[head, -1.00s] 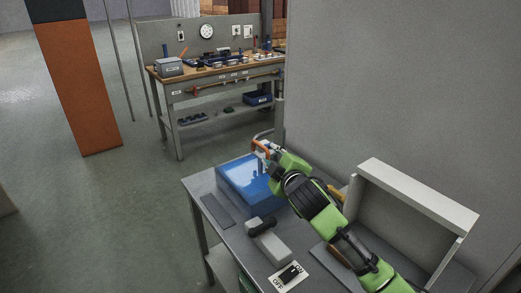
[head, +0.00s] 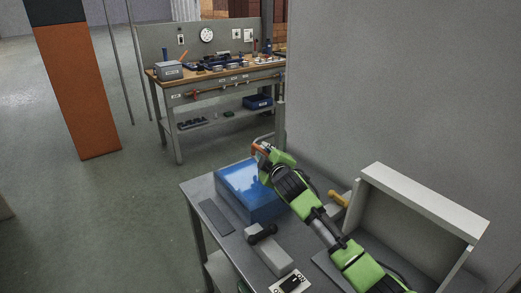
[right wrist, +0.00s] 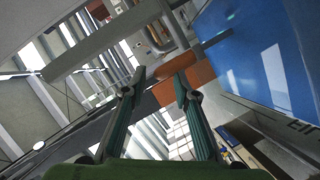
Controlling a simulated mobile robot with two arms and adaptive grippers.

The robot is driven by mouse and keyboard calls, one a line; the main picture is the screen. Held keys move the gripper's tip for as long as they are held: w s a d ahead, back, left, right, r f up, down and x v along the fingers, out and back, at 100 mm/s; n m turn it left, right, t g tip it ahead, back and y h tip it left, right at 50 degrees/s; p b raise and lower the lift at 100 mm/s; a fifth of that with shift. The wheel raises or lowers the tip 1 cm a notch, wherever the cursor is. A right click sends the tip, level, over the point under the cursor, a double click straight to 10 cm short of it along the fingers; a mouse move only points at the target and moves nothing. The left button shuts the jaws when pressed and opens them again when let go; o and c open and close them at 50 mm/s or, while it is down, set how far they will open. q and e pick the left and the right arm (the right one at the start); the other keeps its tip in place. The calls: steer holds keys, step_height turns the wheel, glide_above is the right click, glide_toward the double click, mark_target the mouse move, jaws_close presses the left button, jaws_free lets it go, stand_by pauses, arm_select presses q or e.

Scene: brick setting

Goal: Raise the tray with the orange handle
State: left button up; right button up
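A blue box-like tray (head: 240,184) sits on the grey table. A metal bracket with an orange handle (head: 257,147) rises at its back end. My right gripper (head: 263,151) is at this handle, and its green hand partly hides it. In the right wrist view, the two teal fingers (right wrist: 160,77) stand apart. Part of the orange handle (right wrist: 168,91) shows across the gap between them, and I see no finger pressed on it from both sides. The blue surface (right wrist: 245,50) lies to the right there. My left gripper is not in view.
A grey block with a black knob (head: 268,247) and a switch plate (head: 291,283) are near the front of the table (head: 190,190). A white-edged open case (head: 420,205) stands right, beside a yellow handle (head: 338,198). A wall is behind; a workbench (head: 220,85) stands farther back.

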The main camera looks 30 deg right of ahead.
steer(key=shift+x, duration=2)
steer(key=shift+c, duration=0.4)
jaws_close()
